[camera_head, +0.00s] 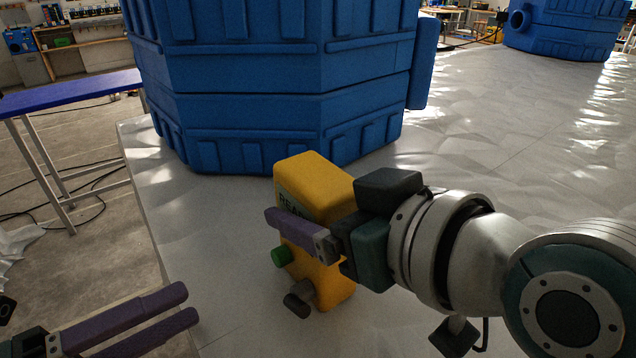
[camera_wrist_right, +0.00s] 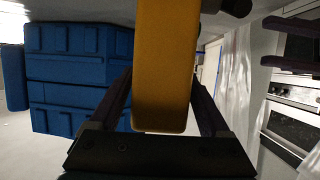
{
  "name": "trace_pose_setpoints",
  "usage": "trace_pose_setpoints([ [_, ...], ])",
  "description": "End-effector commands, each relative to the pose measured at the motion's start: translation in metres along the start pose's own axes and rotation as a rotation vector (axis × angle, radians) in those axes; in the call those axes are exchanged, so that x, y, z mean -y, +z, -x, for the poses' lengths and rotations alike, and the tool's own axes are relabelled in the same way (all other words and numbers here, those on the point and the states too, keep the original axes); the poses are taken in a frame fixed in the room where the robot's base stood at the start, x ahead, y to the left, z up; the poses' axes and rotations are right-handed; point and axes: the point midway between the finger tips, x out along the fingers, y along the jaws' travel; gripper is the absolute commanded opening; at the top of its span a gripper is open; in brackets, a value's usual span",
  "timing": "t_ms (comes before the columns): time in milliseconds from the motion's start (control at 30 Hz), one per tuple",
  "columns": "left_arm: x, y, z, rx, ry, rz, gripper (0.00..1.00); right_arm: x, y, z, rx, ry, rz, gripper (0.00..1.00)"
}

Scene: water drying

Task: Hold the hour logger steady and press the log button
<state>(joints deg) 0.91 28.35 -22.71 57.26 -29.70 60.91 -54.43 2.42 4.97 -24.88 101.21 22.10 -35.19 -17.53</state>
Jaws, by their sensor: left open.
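The hour logger, a yellow box (camera_head: 312,178), stands upright on the pale table and fills the middle of the right wrist view (camera_wrist_right: 165,70). Its face has a partly hidden label, a green button (camera_head: 281,257) and a grey-and-black knob (camera_head: 299,298) lower down. My right gripper (camera_head: 297,226) is shut on the box, with one purple finger across its face; the wrist view shows a finger on each side. My left gripper (camera_head: 192,305) is open and empty, left of the face and apart from it. Its fingers also show in the right wrist view (camera_wrist_right: 288,43).
A large blue ribbed container (camera_head: 290,90) stands close behind the logger. Another blue container (camera_head: 565,30) is at the far right. The table (camera_head: 480,130) is clear to the right; its left edge (camera_head: 150,240) runs near my left gripper. A blue-topped bench (camera_head: 70,92) stands off to the left.

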Motion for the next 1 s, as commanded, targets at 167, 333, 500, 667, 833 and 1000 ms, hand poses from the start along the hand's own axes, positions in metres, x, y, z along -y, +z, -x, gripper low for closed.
trace_pose_setpoints([
  [167,0.0000,0.0000,0.0000,0.000,0.000,0.000,0.50,-0.0001,0.0002,0.0002,0.000,0.000,0.000,0.59],
  [333,0.0000,0.0000,0.0000,0.000,0.000,0.000,0.50,-0.0001,0.0002,0.0002,0.001,0.000,0.000,0.40],
  [500,0.0000,0.0000,0.0000,0.000,0.000,0.000,0.50,-0.0002,0.0003,0.0002,0.001,0.000,0.000,0.21],
  [667,0.0000,0.0000,0.0000,0.000,0.000,0.000,0.50,-0.0002,0.0003,0.0003,0.001,0.000,0.000,0.03],
  [833,0.0000,0.0000,0.0000,0.000,0.000,0.000,0.46,-0.0002,0.0003,0.0002,0.001,0.000,0.000,0.00],
  [1000,0.0000,0.0000,0.0000,0.000,0.000,0.000,0.26,-0.0003,0.0003,0.0002,0.001,0.001,0.000,0.00],
])
